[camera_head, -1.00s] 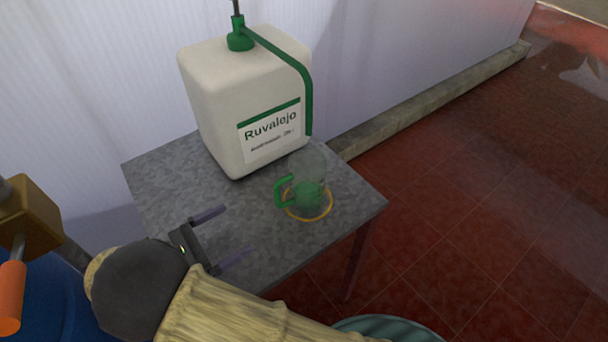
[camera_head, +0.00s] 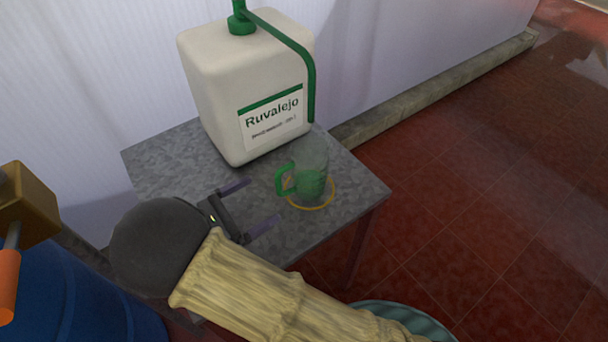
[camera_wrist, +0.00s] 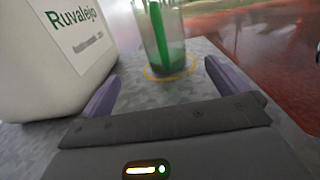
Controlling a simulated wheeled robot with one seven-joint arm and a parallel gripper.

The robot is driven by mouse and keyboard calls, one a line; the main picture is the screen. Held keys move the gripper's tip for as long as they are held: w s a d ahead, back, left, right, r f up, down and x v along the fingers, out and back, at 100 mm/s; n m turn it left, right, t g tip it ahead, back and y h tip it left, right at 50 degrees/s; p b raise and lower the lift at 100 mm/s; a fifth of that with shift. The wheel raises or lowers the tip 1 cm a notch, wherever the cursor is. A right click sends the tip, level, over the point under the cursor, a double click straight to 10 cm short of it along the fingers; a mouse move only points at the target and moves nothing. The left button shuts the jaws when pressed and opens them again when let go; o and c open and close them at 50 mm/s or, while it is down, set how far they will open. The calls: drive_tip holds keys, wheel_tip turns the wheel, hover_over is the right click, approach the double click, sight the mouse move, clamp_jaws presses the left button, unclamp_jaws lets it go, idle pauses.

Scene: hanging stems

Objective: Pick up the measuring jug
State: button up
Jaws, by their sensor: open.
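The measuring jug (camera_head: 313,172) is clear with a green handle and green at its lower part. It stands upright on the grey table, on or within a yellow-orange ring (camera_head: 322,205). In the wrist view the jug (camera_wrist: 162,40) is ahead, between the lines of the fingers, its handle toward me and its top cut off by the frame. My gripper (camera_head: 257,205) is open and empty, its two purple-grey fingers pointing at the jug from the left, with a gap between. It also shows at the bottom of the wrist view (camera_wrist: 160,92).
A large white canister (camera_head: 245,85) labelled Ruvalejo, with a green cap and tube, stands just behind and left of the jug. The table (camera_head: 175,165) ends close to the jug's right. A blue barrel (camera_head: 60,290) is at lower left and a teal round rim (camera_head: 405,318) at the bottom.

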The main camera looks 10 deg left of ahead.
sight(295, 183)
drive_tip(key=x, duration=0.6)
drive_tip(key=shift+b, duration=0.3)
drive_tip(key=shift+s+a, duration=0.1)
drive_tip(key=shift+s, duration=0.05)
drive_tip(key=shift+w+d+f, duration=0.1)
drive_tip(key=shift+w+d, duration=0.25)
drive_tip(key=shift+d, duration=0.15)
drive_tip(key=b+x, duration=0.1)
drive_tip(key=x, duration=0.3)
drive_tip(key=shift+s+d, duration=0.1)
drive_tip(key=shift+d, duration=0.15)
drive_tip(key=shift+s, duration=0.1)
drive_tip(key=c, duration=1.2)
